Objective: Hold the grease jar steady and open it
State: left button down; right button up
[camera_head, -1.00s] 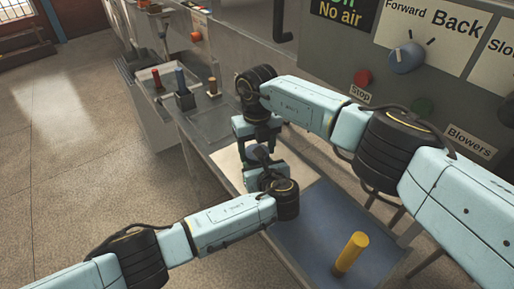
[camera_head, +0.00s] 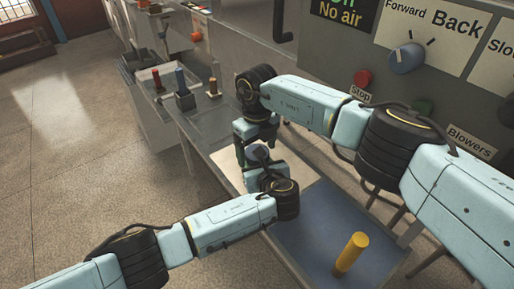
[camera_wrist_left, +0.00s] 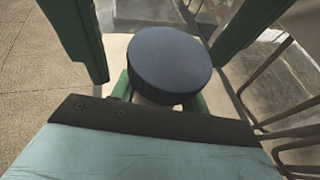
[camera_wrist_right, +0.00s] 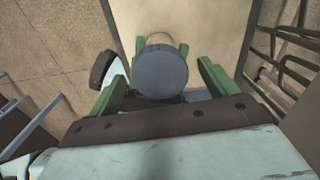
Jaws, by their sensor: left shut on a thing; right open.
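The grease jar shows from above as a round dark blue-grey lid (camera_wrist_left: 161,58) in the left wrist view and in the right wrist view (camera_wrist_right: 160,72). Its body is mostly hidden. In the head view the jar (camera_head: 257,153) is a small dark shape between my grippers. My left gripper (camera_head: 260,168) is shut on the jar, its green fingers just below the lid. My right gripper (camera_head: 255,141) is above the jar. Its green fingers are open on either side of the lid, with gaps visible in the right wrist view.
A yellow cylinder (camera_head: 350,254) stands on the blue mat (camera_head: 310,225) at the table's near right. A pale sheet (camera_head: 228,165) lies beneath the grippers. Levers (camera_head: 181,85) stand behind left. A control panel (camera_head: 440,85) with a knob and buttons rises on the right.

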jog(key=shift+r, duration=0.1)
notch_tip(320, 180, up, 4)
jog(key=shift+r, duration=0.2)
jog(key=shift+c, duration=0.5)
jog(key=m, duration=0.1)
jog(key=r+m, duration=0.1)
jog(key=m, duration=0.1)
jog(key=r+m, duration=0.1)
jog(key=m, duration=0.3)
jog(key=r+m, duration=0.1)
jog(key=m, duration=0.1)
jog(key=shift+r+m, duration=0.15)
jog(key=shift+m, duration=0.15)
jog(key=shift+f, duration=3.95)
